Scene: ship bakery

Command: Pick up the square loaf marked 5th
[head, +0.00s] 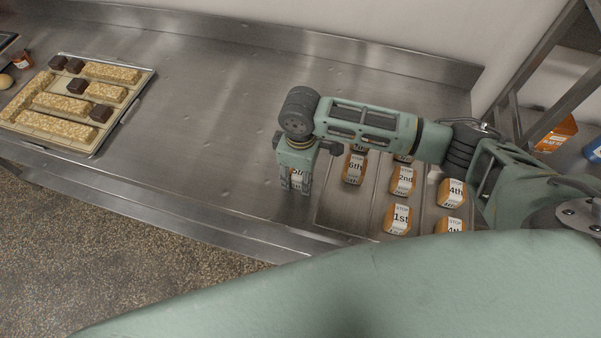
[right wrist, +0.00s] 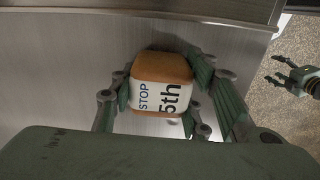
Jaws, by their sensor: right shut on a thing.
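The square loaf marked 5th (right wrist: 161,97) is orange-brown with a white band reading STOP and 5th. It sits between the fingers of my right gripper (right wrist: 160,108), which is shut on it. In the head view the right gripper (head: 295,185) points down over the steel bench, just left of the loaf tray, and mostly hides the loaf. I cannot tell whether the loaf touches the bench. My left gripper (right wrist: 284,76) shows at the right edge of the right wrist view, over the speckled floor, empty with its fingers apart.
A steel tray (head: 331,214) holds several marked loaves, among them 6th (head: 354,168), 2nd (head: 403,181), 1st (head: 397,219) and 4th (head: 451,192). A pastry tray (head: 98,149) lies at the left. The bench (head: 205,120) between is clear. A rack (head: 530,75) stands at the right.

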